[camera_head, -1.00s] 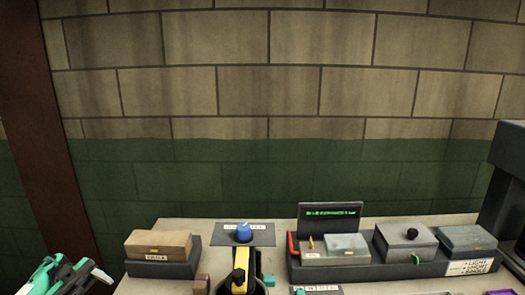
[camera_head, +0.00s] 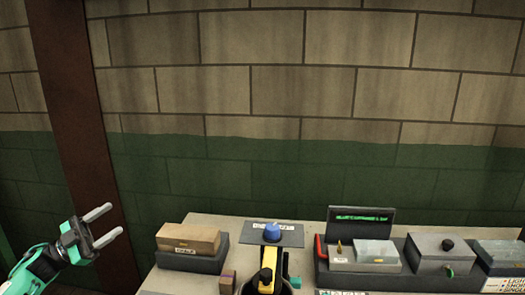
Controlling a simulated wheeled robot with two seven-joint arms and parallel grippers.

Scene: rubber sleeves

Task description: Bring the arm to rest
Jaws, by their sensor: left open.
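My left gripper (camera_head: 111,225) is at the lower left of the head view, on a teal and black arm. Its two grey fingers are apart with nothing between them. It is in the air, left of the table (camera_head: 196,219) and clear of the things on it. My right gripper is not in view.
A wooden-topped box (camera_head: 188,239) stands at the table's left. A blue knob (camera_head: 272,231) sits on a dark plate in the middle. A dark tray with a grey box (camera_head: 438,252) and a small display (camera_head: 361,219) is at the right. A brown post (camera_head: 75,130) rises behind my left gripper.

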